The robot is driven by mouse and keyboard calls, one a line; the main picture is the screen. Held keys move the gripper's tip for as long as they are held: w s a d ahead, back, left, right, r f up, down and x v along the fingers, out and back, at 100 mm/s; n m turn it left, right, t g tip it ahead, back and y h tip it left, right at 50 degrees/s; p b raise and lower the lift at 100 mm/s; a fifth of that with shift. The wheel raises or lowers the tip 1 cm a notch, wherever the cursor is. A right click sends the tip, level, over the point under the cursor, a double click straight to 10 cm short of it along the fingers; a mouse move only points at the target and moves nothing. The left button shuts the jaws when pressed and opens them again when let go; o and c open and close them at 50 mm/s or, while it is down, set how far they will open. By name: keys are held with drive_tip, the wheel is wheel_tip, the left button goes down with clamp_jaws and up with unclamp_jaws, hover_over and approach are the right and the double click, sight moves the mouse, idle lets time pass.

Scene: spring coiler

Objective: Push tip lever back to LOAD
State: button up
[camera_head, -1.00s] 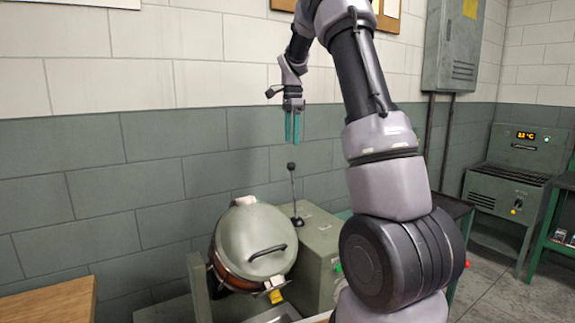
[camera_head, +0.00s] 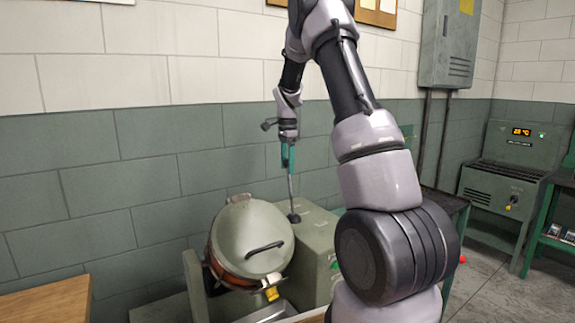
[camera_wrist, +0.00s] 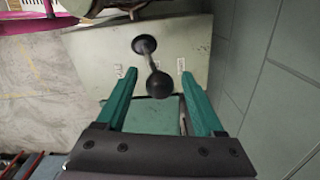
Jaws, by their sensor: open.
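The tip lever (camera_head: 291,195) is a thin rod with a dark base, standing on top of the green-grey machine box. In the wrist view its black ball knob (camera_wrist: 160,84) shows close to the camera, with the rod running to a round base. My gripper (camera_head: 288,158) is over the lever's top, fingers pointing down. In the wrist view its two teal fingers (camera_wrist: 163,100) are open, and the knob lies in line with the gap near the fingertips. I cannot tell whether a finger touches it. Small labels (camera_wrist: 181,66) lie beside the lever base, too small to read.
A drum with a round lid (camera_head: 252,240) and black handle sits left of the machine box (camera_head: 318,245). The tiled wall (camera_head: 150,180) is close behind the lever. A wooden top (camera_head: 48,302) is at lower left, and an oven-like unit (camera_head: 505,185) stands at right.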

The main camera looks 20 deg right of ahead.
clamp_jaws()
idle(1.4)
